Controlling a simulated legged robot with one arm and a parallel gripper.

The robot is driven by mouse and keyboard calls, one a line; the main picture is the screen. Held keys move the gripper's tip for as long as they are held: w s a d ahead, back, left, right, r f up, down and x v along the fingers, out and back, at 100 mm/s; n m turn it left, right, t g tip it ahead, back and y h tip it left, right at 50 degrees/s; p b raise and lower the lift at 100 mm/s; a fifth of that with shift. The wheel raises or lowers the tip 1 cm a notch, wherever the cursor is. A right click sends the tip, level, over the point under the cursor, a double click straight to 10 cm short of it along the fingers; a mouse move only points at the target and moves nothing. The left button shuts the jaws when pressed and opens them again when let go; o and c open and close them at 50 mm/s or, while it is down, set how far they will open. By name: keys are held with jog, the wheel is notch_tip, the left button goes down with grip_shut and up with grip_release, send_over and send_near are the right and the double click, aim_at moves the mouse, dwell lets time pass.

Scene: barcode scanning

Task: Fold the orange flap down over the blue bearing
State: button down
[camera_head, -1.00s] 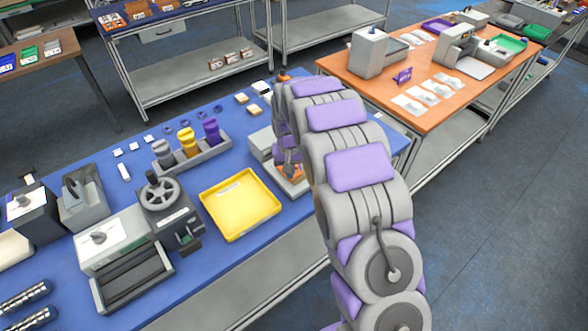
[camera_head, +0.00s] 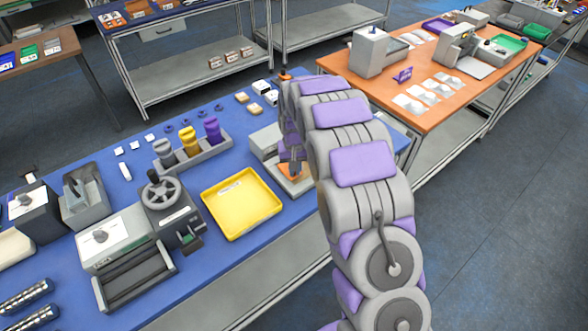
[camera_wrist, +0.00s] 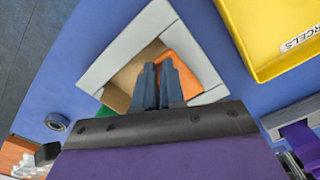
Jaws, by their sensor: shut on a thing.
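My gripper (camera_wrist: 159,67) points down into a pale grey square frame (camera_wrist: 103,75) in the wrist view, its two dark fingers close together and shut. The orange flap (camera_wrist: 190,68) lies against the right finger, inside the frame's right side. The grip itself is partly hidden by the fingers. A tan surface (camera_wrist: 128,77) shows left of the fingers. In the head view my gripper (camera_head: 290,158) is at the grey station, with the orange flap (camera_head: 284,170) beneath it, mostly covered by the arm. I cannot make out a blue bearing inside the frame; the fingers may hide it.
The yellow tray (camera_head: 240,229) stands beside the station; it also shows in the wrist view (camera_wrist: 252,62). A dark blue ring (camera_wrist: 57,122) lies on the blue table outside the frame. A holder with grey, yellow and purple bottles (camera_head: 206,153) stands behind the tray.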

jog(key=shift+s+a+r+p, duration=0.15)
jog(key=shift+s+a+r, duration=0.15)
jog(key=shift+s+a, duration=0.25)
jog(key=shift+s+a+r+p, duration=0.15)
jog(key=shift+s+a+r, duration=0.15)
jog(key=shift+a, duration=0.35)
jog(key=shift+s+a+r, duration=0.2)
jog(key=shift+s+a, duration=0.15)
jog(key=shift+a, duration=0.25)
jog(key=shift+s+a+r, duration=0.2)
jog(key=shift+s+a, duration=0.1)
jog(key=shift+a, duration=0.3)
notch_tip(320, 180, up, 9)
jog(key=s+a+p, duration=0.1)
jog(key=p, duration=0.2)
jog(key=shift+a, duration=0.15)
